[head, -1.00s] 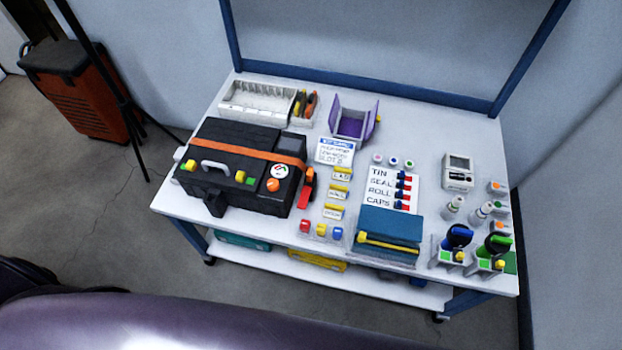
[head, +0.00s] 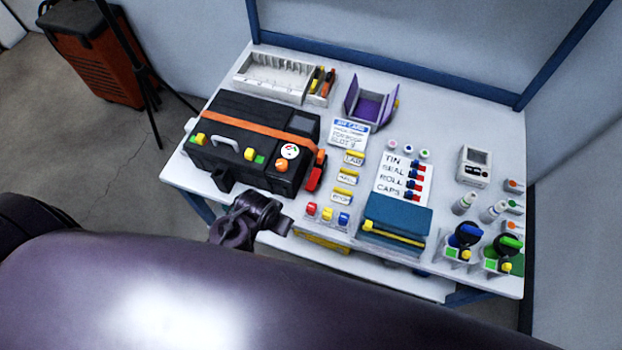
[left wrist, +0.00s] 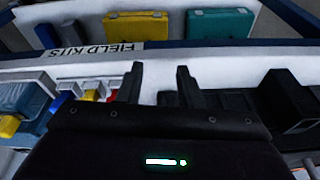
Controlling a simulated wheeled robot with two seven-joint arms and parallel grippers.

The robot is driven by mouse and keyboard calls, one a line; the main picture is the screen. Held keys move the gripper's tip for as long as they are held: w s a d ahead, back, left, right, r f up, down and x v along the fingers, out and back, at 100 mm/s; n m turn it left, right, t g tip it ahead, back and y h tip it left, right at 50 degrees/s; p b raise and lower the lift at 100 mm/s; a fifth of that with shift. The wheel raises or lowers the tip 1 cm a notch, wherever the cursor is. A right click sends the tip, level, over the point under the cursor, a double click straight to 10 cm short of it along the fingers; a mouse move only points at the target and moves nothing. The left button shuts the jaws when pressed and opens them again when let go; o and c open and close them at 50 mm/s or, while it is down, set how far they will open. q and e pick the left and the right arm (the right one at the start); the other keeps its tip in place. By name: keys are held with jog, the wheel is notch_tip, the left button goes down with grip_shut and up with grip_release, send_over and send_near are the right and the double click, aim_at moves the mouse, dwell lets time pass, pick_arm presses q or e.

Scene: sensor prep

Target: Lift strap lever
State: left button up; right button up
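The black case (head: 235,148) lies on the table's left side with an orange strap (head: 262,129) across its top. The red strap lever (head: 315,174) hangs at the strap's right end, beside the case. My left gripper (head: 285,226) is in front of the table's front edge, below and left of the lever and apart from it. In the left wrist view its two fingers (left wrist: 157,80) are spread with nothing between them. Part of the black case shows at the right there (left wrist: 285,95); I cannot make out the lever. My right gripper is out of view.
Red, yellow and blue buttons (head: 327,214) stand near the front edge, right of my left gripper. A teal box (head: 397,220) is further right. An open purple box (head: 370,106) and white rack (head: 272,76) are behind. The lower shelf holds a yellow case (left wrist: 136,26) and teal case (left wrist: 218,23).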

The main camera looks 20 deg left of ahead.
pick_arm(q)
jog(key=w+d+r+t, duration=0.15)
jog(key=w+r, duration=0.25)
jog(key=r, duration=0.7)
jog(key=n, duration=0.2)
send_near(312, 182)
jog(key=b+x, duration=0.1)
jog(key=x, duration=0.6)
jog(key=shift+f, duration=0.25)
jog(key=shift+c, duration=0.4)
